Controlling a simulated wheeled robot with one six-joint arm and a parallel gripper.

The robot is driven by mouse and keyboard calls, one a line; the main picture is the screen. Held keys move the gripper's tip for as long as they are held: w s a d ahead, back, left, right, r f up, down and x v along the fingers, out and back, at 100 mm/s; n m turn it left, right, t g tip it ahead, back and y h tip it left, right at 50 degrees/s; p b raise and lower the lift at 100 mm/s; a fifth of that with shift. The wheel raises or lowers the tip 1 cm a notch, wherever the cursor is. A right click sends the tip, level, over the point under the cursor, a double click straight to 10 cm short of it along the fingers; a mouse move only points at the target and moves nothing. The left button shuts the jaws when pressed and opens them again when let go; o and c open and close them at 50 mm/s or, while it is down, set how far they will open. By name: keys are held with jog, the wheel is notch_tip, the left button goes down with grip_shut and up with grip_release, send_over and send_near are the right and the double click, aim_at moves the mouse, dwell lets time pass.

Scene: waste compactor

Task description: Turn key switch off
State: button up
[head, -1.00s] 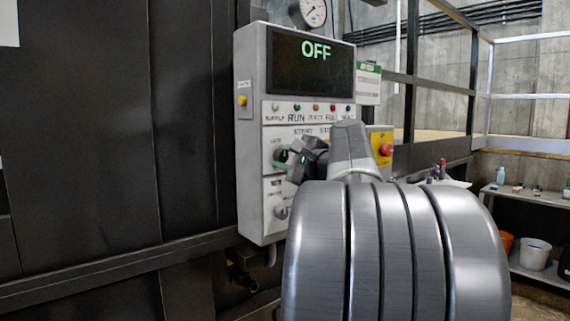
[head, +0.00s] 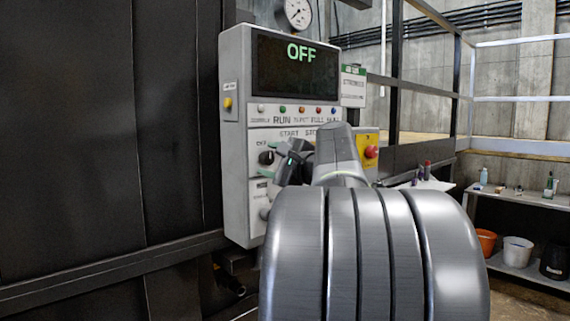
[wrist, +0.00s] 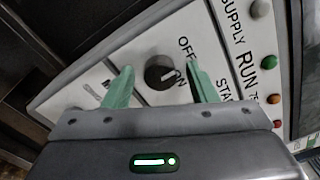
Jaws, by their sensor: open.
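The key switch is a round black knob (head: 267,157) on the white control panel (head: 232,180). It also shows in the wrist view (wrist: 159,73), with OFF and ON printed beside it; a pale mark shows on its lower right side. The display (head: 295,68) above reads OFF in green. My gripper (head: 284,160) is open and stands just off the panel, in front and to the right of the knob in the head view. In the wrist view its green fingers (wrist: 160,70) stand on either side of the knob, with gaps and nothing held.
Small indicator lights (head: 300,110) line the panel below the display. A red emergency button (head: 371,152) on a yellow plate is to the right. Another knob (head: 264,214) sits low on the panel, partly hidden by my arm. A shelf with buckets (head: 517,250) stands far right.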

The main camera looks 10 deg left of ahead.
jog(key=b+v, duration=0.1)
jog(key=v, duration=1.2)
jog(key=shift+d, duration=0.2)
jog(key=shift+s, duration=0.15)
jog(key=p+x, duration=0.1)
jog(key=x, duration=1.3)
jog(key=shift+d, duration=0.1)
